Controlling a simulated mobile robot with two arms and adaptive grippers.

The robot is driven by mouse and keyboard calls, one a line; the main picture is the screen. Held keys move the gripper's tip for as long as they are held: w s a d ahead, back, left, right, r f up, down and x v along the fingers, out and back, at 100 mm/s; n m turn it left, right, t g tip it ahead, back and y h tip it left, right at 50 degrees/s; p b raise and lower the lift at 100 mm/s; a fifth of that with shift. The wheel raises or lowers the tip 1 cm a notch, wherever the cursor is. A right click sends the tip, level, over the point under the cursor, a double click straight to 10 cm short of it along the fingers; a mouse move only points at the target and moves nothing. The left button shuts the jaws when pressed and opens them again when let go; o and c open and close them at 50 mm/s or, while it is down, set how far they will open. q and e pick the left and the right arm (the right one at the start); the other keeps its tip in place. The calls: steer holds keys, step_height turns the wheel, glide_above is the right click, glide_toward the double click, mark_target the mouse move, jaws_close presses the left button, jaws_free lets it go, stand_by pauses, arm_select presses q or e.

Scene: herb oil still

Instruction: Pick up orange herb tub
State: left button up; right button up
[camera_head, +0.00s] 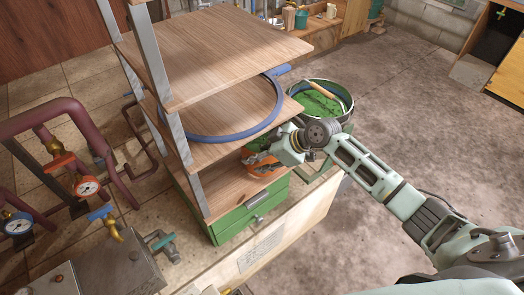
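The orange herb tub (266,173) stands at the right end of the lowest wooden shelf level, just above the green drawer unit, with some green showing by its rim. My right gripper (258,163) reaches in from the right and is at the tub's upper side, overlapping it in the picture. The gripper's wrist hides part of the tub. I cannot tell whether the fingers touch the tub or are closed on it. My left gripper is not in view.
Wooden shelves (220,50) with grey posts stand over the tub; a blue hose ring (222,137) lies on the middle one. A round vessel of green herbs (318,102) stands behind my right wrist. Pipes and gauges (88,186) crowd the left. The floor at right is clear.

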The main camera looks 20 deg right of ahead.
steer(key=shift+c, duration=0.6)
jaws_close()
steer(key=shift+w+r, duration=0.1)
